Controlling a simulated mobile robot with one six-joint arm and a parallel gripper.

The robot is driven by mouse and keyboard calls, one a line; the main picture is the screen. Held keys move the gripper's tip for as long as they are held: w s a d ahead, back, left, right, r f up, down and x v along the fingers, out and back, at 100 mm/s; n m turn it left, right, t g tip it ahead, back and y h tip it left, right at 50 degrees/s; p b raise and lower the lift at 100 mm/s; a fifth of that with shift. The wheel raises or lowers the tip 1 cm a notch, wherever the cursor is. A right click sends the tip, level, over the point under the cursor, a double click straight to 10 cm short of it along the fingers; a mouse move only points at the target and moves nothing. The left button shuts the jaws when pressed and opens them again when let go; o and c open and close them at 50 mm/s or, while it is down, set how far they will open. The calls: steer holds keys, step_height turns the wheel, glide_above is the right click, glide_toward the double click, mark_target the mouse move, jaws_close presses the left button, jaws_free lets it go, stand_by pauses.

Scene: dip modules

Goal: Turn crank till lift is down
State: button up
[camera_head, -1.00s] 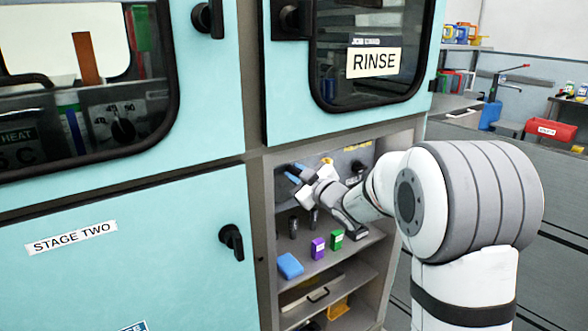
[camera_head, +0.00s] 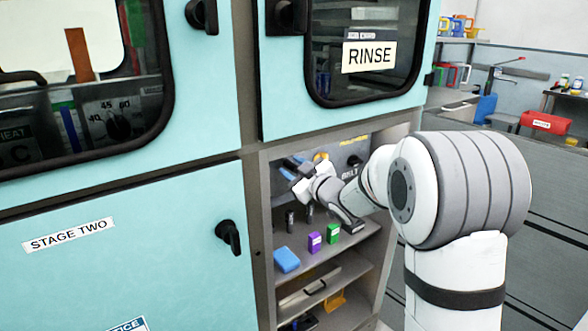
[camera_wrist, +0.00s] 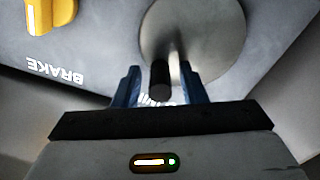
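The crank shows in the wrist view as a round grey disc (camera_wrist: 205,35) with a dark peg handle (camera_wrist: 160,80). My gripper (camera_wrist: 160,88) has blue fingers, one on each side of the handle, with a visible gap on both sides, so it looks open around the handle. In the head view my gripper (camera_head: 292,168) reaches into the open bay below the RINSE door, at the back panel's left part. The crank is hard to make out there. I cannot make out the lift clearly.
A yellow BRAKE knob (camera_wrist: 40,15) is close to the crank; it also shows in the head view (camera_head: 320,157). Blue (camera_head: 286,260), purple (camera_head: 314,241) and green (camera_head: 333,233) blocks are on the shelf below my arm. The bay's side walls are close.

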steer(key=shift+p+v, duration=0.3)
steer(key=shift+v, duration=3.6)
steer(key=s+d+r+m+g+h+p, duration=0.3)
steer(key=s+d+r+m+h+p, duration=0.3)
steer(key=s+d+m+h+p, duration=0.3)
steer(key=s+r+m+g+p, duration=0.1)
steer(key=s+g+p, duration=0.2)
steer(key=s, duration=0.5)
steer(key=s+m+g+p, duration=0.1)
steer(key=s+g+p, duration=0.2)
steer(key=s, duration=0.4)
steer(key=s+r+m+g+h+p, duration=0.1)
steer(key=s+g+p, duration=0.2)
steer(key=s, duration=0.5)
steer(key=shift+s+d+r+p, duration=0.3)
steer(key=shift+s+r, duration=0.05)
steer(key=shift+c, duration=0.4)
